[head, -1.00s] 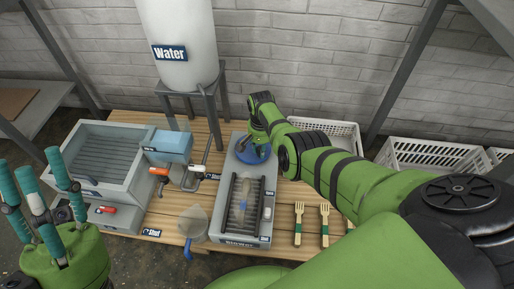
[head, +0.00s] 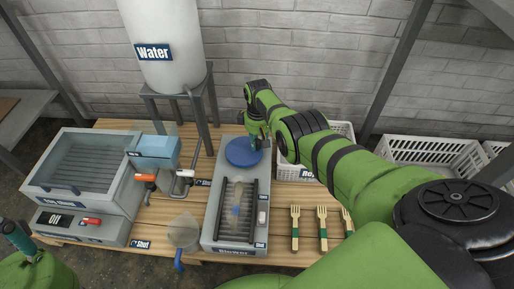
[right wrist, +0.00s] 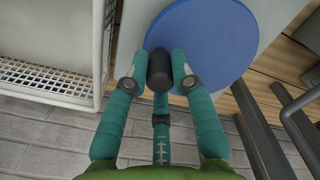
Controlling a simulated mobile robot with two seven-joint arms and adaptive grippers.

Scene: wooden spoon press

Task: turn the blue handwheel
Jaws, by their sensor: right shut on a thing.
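The blue handwheel (head: 243,153) is a flat disc lying at the back end of the grey blower unit (head: 212,225). My right gripper (head: 255,139) reaches down to the handwheel's far right edge. In the right wrist view the blue disc (right wrist: 205,35) fills the top middle. There my right gripper (right wrist: 160,68) is shut on the dark upright knob (right wrist: 159,72) near the disc's rim, with teal fingers on both sides. My left gripper (head: 17,238) is mostly cut off at the lower left corner of the head view, with one teal finger showing, away from the handwheel.
A water tank (head: 165,45) on a dark stand rises behind. A grey box (head: 85,175) is at the left. Wooden forks (head: 295,230) lie on the wooden table (head: 275,205) at the right. White crates (head: 425,160) stand behind. A clear funnel-like item (head: 183,232) is in front.

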